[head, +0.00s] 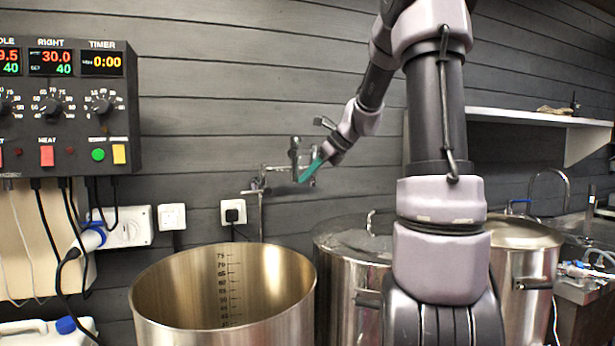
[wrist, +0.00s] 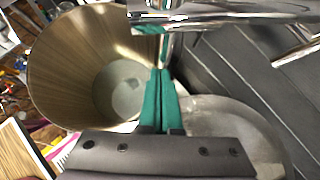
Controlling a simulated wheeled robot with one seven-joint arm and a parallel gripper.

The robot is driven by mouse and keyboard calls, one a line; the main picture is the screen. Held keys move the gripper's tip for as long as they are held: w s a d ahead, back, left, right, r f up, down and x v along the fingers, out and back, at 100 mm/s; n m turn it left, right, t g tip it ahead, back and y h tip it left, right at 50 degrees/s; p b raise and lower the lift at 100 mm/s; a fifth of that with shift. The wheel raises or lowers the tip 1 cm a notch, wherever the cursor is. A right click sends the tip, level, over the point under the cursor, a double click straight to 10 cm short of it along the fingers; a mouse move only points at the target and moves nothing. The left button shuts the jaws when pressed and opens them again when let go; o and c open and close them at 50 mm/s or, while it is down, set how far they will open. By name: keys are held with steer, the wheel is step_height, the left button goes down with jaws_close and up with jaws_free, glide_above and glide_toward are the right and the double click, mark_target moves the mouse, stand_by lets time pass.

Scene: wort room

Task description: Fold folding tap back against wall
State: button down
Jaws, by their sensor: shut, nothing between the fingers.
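The folding tap (head: 272,189) is a chrome fitting with thin pipes on the dark plank wall, behind and above the open steel vat. In the wrist view its chrome pipe (wrist: 215,21) runs across the top, with a vertical chrome part (wrist: 166,45) just beyond my fingertips. My gripper (head: 304,179) has teal fingers that are together, with nothing between them. It is right beside the tap; I cannot tell whether it touches. In the wrist view my gripper (wrist: 160,72) points toward the tap, and the fingers hide part of it.
The open vat (head: 160,292) stands below the tap, and a second steel vat (head: 332,265) is to its right. The control box (head: 70,105) is on the wall at left. A wall socket with a black plug (head: 233,212) is below the tap. A shelf (head: 540,118) is at right.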

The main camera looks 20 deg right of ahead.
steer(key=w+a+m+h, duration=0.1)
steer(key=w+a, duration=0.6)
steer(key=w, duration=0.2)
steer(key=w+a+m+t+h, duration=0.1)
steer(key=w+a+m, duration=0.1)
steer(key=w+a, duration=0.5)
steer(key=shift+w+a, duration=0.2)
steer(key=shift+w, duration=1.6)
